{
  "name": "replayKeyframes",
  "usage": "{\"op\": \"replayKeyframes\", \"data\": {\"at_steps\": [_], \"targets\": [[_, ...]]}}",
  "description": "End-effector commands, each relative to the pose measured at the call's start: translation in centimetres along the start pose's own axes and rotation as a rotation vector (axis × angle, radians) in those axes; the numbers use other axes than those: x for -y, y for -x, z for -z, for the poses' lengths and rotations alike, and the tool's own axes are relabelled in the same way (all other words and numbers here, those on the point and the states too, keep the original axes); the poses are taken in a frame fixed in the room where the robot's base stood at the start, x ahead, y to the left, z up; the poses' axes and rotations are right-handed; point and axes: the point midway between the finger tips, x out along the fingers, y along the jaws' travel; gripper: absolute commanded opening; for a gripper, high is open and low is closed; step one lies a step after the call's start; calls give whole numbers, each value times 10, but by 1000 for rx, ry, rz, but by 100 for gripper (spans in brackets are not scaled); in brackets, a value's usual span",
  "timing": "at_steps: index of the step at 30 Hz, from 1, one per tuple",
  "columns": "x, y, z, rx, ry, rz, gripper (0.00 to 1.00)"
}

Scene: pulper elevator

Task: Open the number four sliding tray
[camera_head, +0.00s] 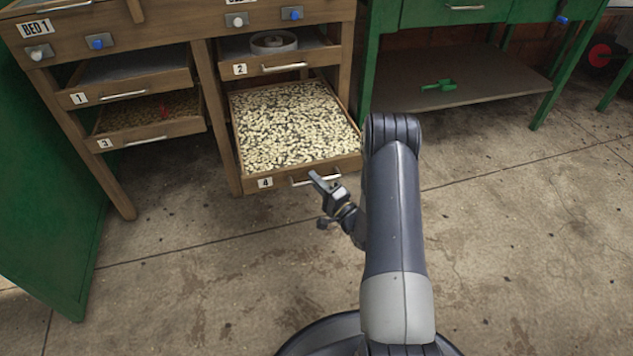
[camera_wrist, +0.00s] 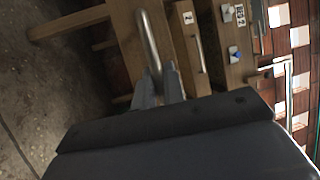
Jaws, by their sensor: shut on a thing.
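The number four sliding tray (camera_head: 290,128) stands out from the wooden cabinet in the head view, filled with pale beans. Its front board carries the label 4 (camera_head: 265,183) and a metal bar handle (camera_head: 298,182). My gripper (camera_head: 318,179) is at the right part of this handle. In the wrist view my gripper (camera_wrist: 160,76) is shut on the handle (camera_wrist: 148,38), one finger on each side of the bar. The inside of the cabinet behind the tray is hidden.
Tray 2 (camera_head: 300,60), holding a round object, sits above. Trays 1 (camera_head: 150,87) and 3 (camera_head: 165,131) are to the left. A green table (camera_head: 465,85) with a green scoop (camera_head: 438,86) stands right. The concrete floor (camera_head: 190,270) in front is clear.

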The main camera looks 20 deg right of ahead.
Motion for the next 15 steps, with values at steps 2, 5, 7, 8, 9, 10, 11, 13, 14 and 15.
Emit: {"op": "replayKeyframes", "data": {"at_steps": [2, 5, 7, 8, 9, 10, 11, 13, 14, 15], "targets": [[0, 0, 0, -2, 0, -1, 0], [0, 0, 1, -2, 0, -1, 0], [0, 0, 1, -2, 0, -1, 16], [0, 0, 0, -2, 0, -1, 18], [0, 0, 0, -2, 0, -1, 19], [0, 0, 0, -2, 0, -1, 19], [0, 0, 0, -1, 0, -1, 19], [0, 0, 0, -1, 0, 0, 19], [0, 0, 0, -1, 0, 0, 19], [0, 0, 0, -1, 0, 0, 19]]}}
